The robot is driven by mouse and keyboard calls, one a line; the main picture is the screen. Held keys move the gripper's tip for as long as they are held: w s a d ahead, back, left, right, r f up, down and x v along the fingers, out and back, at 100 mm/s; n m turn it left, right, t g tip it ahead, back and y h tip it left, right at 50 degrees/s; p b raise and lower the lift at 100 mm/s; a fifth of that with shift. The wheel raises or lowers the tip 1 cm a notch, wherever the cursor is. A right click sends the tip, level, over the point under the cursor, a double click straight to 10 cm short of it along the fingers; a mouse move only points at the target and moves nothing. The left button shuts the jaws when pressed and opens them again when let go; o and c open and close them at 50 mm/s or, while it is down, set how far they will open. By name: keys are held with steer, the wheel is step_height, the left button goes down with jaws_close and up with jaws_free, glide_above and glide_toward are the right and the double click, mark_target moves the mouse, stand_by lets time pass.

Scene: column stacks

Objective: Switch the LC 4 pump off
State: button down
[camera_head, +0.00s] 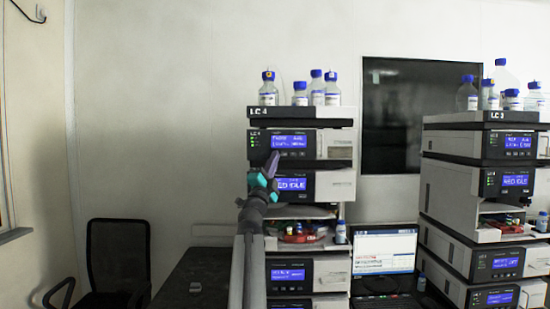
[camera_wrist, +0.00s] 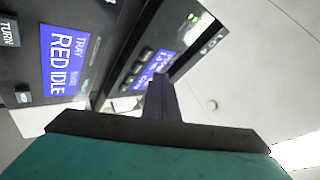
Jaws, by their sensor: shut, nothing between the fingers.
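The LC 4 stack stands in the middle of the head view, with its LC 4 label on the top tray (camera_head: 300,112). The pump (camera_head: 320,140) is the module right under that tray, with a lit blue display (camera_head: 290,140) and small buttons below it. In the wrist view the pump's dark front (camera_wrist: 120,62) carries a row of buttons beside its blue display. My gripper (camera_head: 274,156) is shut and empty in front of the pump's lower front. In the wrist view its fingertips (camera_wrist: 158,80) overlap the display's edge; I cannot tell whether they touch.
Below the pump is a module with a RED IDLE display (camera_head: 291,184), also close in the wrist view (camera_wrist: 66,60). Bottles (camera_head: 317,88) stand on the top tray. The LC 3 stack (camera_head: 490,145) is at right, a laptop (camera_head: 384,252) between, a chair (camera_head: 118,255) at left.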

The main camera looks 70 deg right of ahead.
steer(key=shift+w+d, duration=0.35)
steer(key=shift+d, duration=0.55)
steer(key=shift+w+d+b, duration=0.35)
steer(key=shift+d+b, duration=0.35)
steer(key=shift+d, duration=0.05)
stand_by(2.6)
steer(key=shift+a, duration=0.1)
stand_by(0.3)
steer(key=shift+s+a, duration=0.3)
steer(key=shift+a, duration=0.4)
steer(key=shift+s+a+p, duration=0.15)
steer(key=shift+s+a, duration=0.15)
steer(key=shift+a, duration=0.45)
steer(key=shift+s+a+p, duration=0.15)
steer(key=shift+s+a, duration=0.15)
steer(key=shift+a, duration=0.5)
steer(key=shift+s+a+p, duration=0.15)
steer(key=shift+s+a, duration=0.15)
steer(key=shift+a, duration=0.45)
